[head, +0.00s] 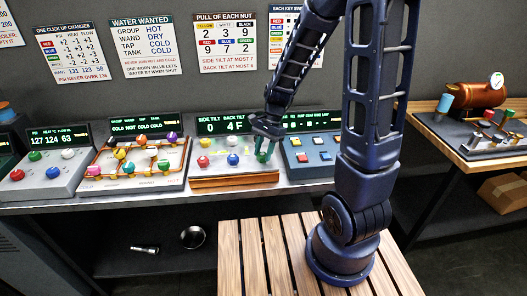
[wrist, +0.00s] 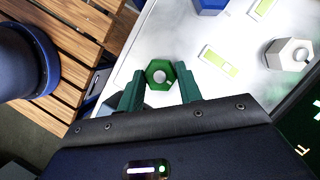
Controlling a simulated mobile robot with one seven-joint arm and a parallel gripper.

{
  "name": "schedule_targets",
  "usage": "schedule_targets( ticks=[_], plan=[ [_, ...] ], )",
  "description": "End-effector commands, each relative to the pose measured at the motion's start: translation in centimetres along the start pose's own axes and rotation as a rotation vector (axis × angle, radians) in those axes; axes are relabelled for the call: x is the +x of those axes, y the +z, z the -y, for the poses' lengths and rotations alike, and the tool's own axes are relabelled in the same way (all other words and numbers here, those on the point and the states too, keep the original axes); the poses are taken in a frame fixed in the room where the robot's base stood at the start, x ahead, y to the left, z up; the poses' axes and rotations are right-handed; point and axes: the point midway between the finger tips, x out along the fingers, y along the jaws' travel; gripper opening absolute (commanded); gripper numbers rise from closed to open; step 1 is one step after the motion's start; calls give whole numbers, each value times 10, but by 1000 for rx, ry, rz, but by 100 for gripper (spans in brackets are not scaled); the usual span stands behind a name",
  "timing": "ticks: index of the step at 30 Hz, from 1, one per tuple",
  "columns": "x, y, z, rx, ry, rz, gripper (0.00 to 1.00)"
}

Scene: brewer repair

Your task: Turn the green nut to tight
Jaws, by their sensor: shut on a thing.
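The green nut (wrist: 158,67) is a hexagon with a pale round stud in its middle. In the wrist view my gripper (wrist: 159,82) has one green finger on each side of it and is shut on it. The wrist view also shows the white nut (wrist: 288,54). The tilt display (head: 222,125) reads side tilt 0; its back tilt value is partly unclear.
A panel with blue, red and white keys (head: 306,156) stands close on the right. A pipe panel with coloured knobs (head: 132,160) stands on the left. A poster (head: 224,43) headed "Pull of each nut" hangs behind. A slatted wooden platform (head: 262,255) is in front.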

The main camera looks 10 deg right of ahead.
Motion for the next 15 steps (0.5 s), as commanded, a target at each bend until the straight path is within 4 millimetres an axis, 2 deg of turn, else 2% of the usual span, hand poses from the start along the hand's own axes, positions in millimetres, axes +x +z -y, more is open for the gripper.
schedule_targets(
  ticks=[4,5,8,15],
  plan=[
    [0,0,0,0,0,0,12],
    [0,0,0,0,0,0,39],
    [0,0,0,0,0,0,57],
    [0,0,0,-1,0,0,57]
  ],
)
